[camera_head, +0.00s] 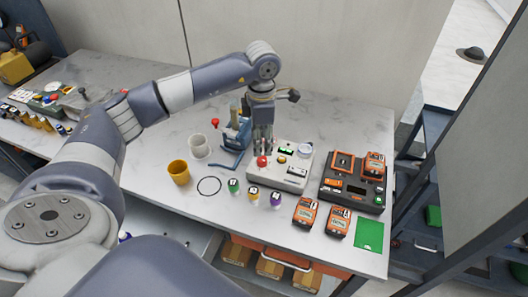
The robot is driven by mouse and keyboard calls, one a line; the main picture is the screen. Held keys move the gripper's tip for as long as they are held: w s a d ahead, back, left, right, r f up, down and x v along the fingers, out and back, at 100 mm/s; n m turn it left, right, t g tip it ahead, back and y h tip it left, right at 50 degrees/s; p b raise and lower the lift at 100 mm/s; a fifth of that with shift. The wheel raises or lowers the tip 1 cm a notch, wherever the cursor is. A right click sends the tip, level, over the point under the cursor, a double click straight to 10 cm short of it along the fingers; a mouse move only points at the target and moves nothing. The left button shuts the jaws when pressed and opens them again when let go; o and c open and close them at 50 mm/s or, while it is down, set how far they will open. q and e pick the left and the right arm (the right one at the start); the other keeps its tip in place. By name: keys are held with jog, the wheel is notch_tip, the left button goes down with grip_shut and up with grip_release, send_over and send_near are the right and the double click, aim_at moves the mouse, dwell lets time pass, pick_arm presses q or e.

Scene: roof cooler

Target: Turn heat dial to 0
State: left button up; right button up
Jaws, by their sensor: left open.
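A pale grey control box (295,172) lies on the table near the middle. It carries a red knob (262,161), a small green part (286,151) and a round white part (305,149). I cannot tell which part is the heat dial, and no dial marking can be read. My left gripper (263,147) points down over the box's left side, just behind the red knob; whether it touches is not clear. It is open, with nothing seen between its fingers, and it hides part of the box. My right gripper is not in view.
A blue stand (235,135) is close left of my left gripper. A white cup (199,146) and yellow cup (179,172) stand further left. Small numbered jars (253,194) line the front. A dark charger (352,184) and orange meters (306,212) are right. The table's back right is clear.

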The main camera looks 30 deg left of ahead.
aim_at(262, 159)
pick_arm(q)
notch_tip(262, 159, down, 5)
jog(key=shift+w+f+p, duration=0.1)
jog(key=shift+p, duration=0.5)
notch_tip(262, 159, down, 2)
jog(key=shift+w+f, duration=0.15)
jog(key=shift+f, duration=0.15)
jog(key=shift+c, duration=0.8)
jog(key=c, duration=0.9)
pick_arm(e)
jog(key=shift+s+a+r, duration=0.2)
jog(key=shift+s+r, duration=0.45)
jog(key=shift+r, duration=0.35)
